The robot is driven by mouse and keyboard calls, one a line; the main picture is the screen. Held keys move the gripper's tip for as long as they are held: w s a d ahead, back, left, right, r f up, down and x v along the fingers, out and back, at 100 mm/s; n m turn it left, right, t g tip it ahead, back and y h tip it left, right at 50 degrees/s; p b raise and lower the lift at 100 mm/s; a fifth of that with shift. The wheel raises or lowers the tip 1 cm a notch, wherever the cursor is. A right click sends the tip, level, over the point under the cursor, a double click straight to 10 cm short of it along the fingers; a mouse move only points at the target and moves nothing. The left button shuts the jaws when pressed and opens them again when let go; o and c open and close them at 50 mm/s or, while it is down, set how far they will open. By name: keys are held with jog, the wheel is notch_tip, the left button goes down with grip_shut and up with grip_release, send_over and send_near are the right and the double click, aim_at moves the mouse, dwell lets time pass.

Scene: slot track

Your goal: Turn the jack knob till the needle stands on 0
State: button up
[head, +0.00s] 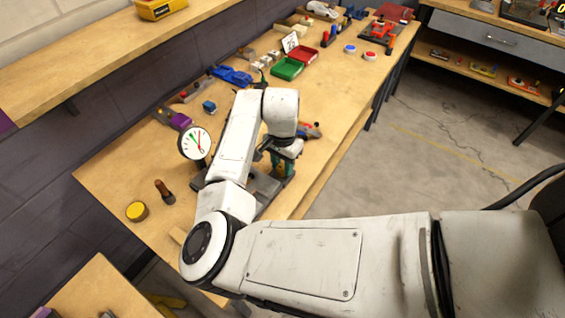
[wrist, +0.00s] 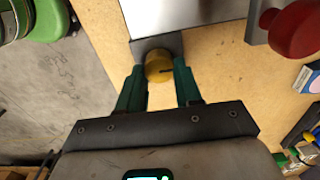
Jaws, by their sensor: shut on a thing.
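The jack knob (wrist: 157,68) is a yellow round knob with a dark mark, at the end of a grey metal block in the wrist view. My gripper (wrist: 160,76) has its two teal fingers on either side of the knob and is shut on it. In the head view my gripper (head: 283,167) points down at the bench's front edge, and my arm hides the knob there. The dial (head: 194,143) is a round white face with green and red marks, standing left of my arm. It is too small to read the needle's value.
A red knob-shaped part (wrist: 297,30) is close by on the right in the wrist view. A yellow-topped round piece (head: 137,211) and a wooden-handled tool (head: 164,191) stand on the bench at left. Green (head: 287,68) and red trays lie farther back. Open floor is at right.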

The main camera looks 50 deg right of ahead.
jog(key=m, duration=0.4)
jog(key=shift+b, duration=0.35)
jog(key=m, duration=0.3)
jog(key=shift+s+m+b, duration=0.1)
jog(key=shift+m+b, duration=0.2)
jog(key=shift+b, duration=0.1)
jog(key=m+b, duration=0.1)
jog(key=m, duration=0.3)
jog(key=shift+a, duration=0.1)
jog(key=shift+a+m+b, duration=0.1)
jog(key=shift+m+b, duration=0.75)
jog(key=shift+m, duration=1.05)
jog(key=o, duration=1)
jog(key=shift+s, duration=0.1)
jog(key=shift+o, duration=0.2)
